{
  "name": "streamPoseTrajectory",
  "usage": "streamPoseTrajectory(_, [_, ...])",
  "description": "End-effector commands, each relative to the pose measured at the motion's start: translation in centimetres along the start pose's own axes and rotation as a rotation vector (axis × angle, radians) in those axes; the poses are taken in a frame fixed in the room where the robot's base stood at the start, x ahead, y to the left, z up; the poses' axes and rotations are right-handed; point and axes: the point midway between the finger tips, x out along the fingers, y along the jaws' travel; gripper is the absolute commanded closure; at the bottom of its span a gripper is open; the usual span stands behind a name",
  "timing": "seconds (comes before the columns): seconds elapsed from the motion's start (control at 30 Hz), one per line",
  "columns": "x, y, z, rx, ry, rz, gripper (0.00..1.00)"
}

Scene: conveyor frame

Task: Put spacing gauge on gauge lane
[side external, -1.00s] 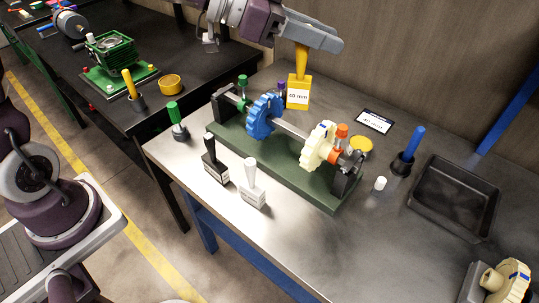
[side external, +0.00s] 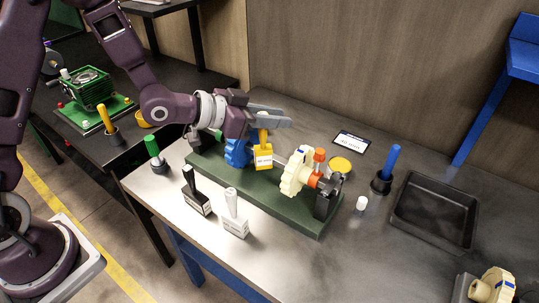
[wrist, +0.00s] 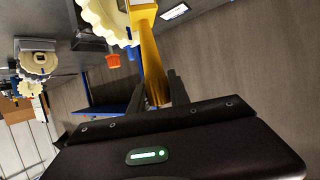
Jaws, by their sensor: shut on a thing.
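The spacing gauge (side external: 263,158) is a yellow block with a white label and an upright yellow handle. My gripper (side external: 268,121) is shut on the handle; in the wrist view its fingers (wrist: 156,97) stand around the yellow handle (wrist: 151,60). The gauge block hangs at the shaft, between the blue gear (side external: 238,152) and the cream gear (side external: 297,174). I cannot tell whether it touches the blue gear or the shaft. A white card with a dark header (side external: 351,141) lies on the table behind; its text is too small to read.
The gears sit on a shaft over a green base (side external: 262,196). Black (side external: 197,200) and white (side external: 235,220) handled blocks stand in front. A yellow round dish (side external: 340,165), a blue-handled tool (side external: 388,168) and an empty black tray (side external: 436,211) are at the right.

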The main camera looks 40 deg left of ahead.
Motion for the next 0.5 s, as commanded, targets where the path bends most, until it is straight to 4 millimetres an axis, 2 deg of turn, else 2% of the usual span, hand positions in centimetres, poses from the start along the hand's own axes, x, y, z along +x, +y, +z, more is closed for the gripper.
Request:
streamPoseTrajectory(0.1, [1.0,0.1,2.5,-0.002,-0.004,0.003,1.00])
streamPoseTrajectory(0.37, [2.2,0.1,5.3,-0.001,0.000,0.002,1.00])
streamPoseTrajectory(0.5, [3.2,0.1,7.8,-0.001,-0.002,0.003,1.00])
